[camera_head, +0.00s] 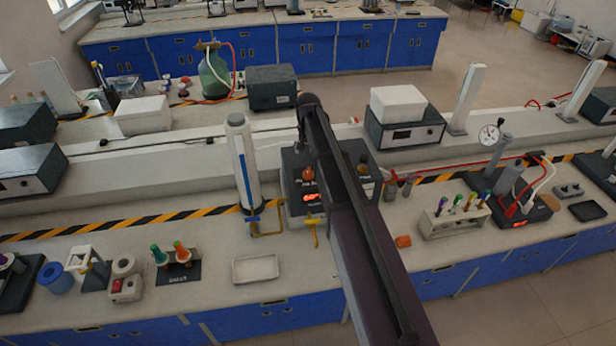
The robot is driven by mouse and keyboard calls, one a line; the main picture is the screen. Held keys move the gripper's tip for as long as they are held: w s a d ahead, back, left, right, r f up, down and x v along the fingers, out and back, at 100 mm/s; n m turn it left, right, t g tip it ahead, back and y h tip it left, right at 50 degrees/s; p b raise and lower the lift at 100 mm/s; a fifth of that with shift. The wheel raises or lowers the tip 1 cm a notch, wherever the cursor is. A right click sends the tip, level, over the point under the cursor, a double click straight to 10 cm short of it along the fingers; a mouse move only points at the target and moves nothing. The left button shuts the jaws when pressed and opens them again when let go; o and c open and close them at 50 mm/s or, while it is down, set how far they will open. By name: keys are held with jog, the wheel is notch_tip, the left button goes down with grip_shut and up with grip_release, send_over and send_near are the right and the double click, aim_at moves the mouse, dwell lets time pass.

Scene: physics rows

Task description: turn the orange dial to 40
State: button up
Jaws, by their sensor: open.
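An orange dial (308,173) shows on the front of a dark instrument box (292,160) in the middle of the bench. A small lit orange-red readout (312,197) is below it; its figures are too small to read. My arm crosses the picture from the bottom up to the box and covers its right part. My gripper cannot be made out; it is out of sight behind the arm or outside the picture. The dial's pointer and scale are also too small to read.
A white cylinder (241,160) on a stand with yellow tubing is just left of the box. A yellow valve (313,231) is in front. A white tray (255,269), an orange block (403,241) and a test tube rack (455,217) stand on the near bench.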

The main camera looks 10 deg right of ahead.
aim_at(308, 171)
jog(key=shift+f+b, duration=4.6)
jog(key=shift+f, duration=0.25)
jog(key=c, duration=1.2)
